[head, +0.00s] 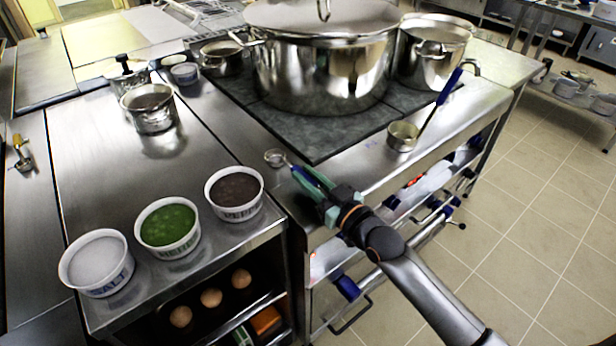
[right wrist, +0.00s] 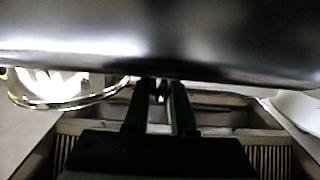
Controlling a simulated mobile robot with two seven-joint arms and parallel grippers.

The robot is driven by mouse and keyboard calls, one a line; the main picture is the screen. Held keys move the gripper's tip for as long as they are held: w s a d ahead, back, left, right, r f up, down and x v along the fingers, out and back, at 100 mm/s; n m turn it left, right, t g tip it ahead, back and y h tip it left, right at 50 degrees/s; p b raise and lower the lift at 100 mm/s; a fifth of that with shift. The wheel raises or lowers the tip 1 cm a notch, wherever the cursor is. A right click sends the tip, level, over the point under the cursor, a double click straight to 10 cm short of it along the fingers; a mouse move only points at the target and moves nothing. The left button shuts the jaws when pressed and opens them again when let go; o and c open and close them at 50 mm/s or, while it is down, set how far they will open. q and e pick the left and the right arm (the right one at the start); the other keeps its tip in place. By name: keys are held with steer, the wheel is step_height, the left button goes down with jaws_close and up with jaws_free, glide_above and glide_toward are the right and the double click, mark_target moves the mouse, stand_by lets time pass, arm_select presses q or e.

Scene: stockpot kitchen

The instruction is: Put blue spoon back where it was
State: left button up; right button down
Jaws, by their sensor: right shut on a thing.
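The blue spoon has a small round metal bowl (head: 275,157) and a blue handle (head: 318,176). In the head view its bowl is over the steel counter at the front left corner of the stove, right of the pepper bowl. My right gripper (head: 309,180), with green fingers, is shut on the blue handle. In the right wrist view its two fingers (right wrist: 158,112) are close together, and the spoon is hard to make out between them. I cannot tell whether the spoon's bowl touches the counter. My left gripper is not in view.
A large lidded stockpot (head: 322,62) stands on the dark stove. A blue-handled ladle (head: 403,136) lies at the stove's right front. White bowls of salt (head: 97,262), green herbs (head: 168,226) and pepper (head: 234,194) line the left counter. A small pot (head: 150,108) stands behind them.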

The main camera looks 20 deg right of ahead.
steer(key=c, duration=0.7)
jaws_free()
steer(key=shift+f, duration=0.1)
steer(key=shift+c, duration=0.2)
steer(key=v, duration=1.2)
steer(key=s+a+f+g+h, duration=0.1)
steer(key=s+f, duration=0.3)
steer(key=f, duration=0.4)
steer(key=s+a+f+m+g+h, duration=0.1)
steer(key=s+f+g, duration=0.3)
steer(key=f, duration=0.4)
steer(key=s+a+f+g+h, duration=0.1)
steer(key=s+a+f+g, duration=0.1)
steer(key=s+f, duration=0.3)
step_height(320, 180, down, 3)
steer(key=shift+s+a+r+m+g, duration=0.1)
steer(key=shift+s+a+m+g, duration=0.25)
steer(key=shift+a, duration=0.25)
